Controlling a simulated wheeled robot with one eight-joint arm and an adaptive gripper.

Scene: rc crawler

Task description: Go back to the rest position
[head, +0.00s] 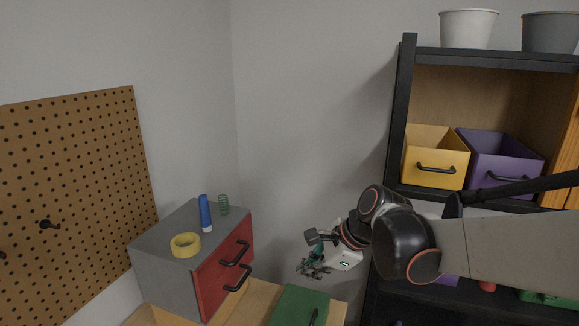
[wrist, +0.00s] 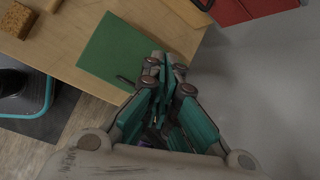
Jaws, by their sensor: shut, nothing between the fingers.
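My gripper (head: 313,268) is at the end of my arm, which reaches in from the right in the head view. It hangs in the air to the right of the grey cabinet with red drawers (head: 222,278), near a green box (head: 298,306). In the wrist view my gripper (wrist: 160,95) has its teal fingers together, with nothing between them. The green surface (wrist: 122,48) lies below and beyond the fingertips there. The gripper appears apart from it.
A black shelf at right holds a yellow bin (head: 436,155) and purple bin (head: 500,158). A pegboard (head: 75,200) is at left. A sponge (wrist: 15,18) lies on the wooden table (wrist: 60,45).

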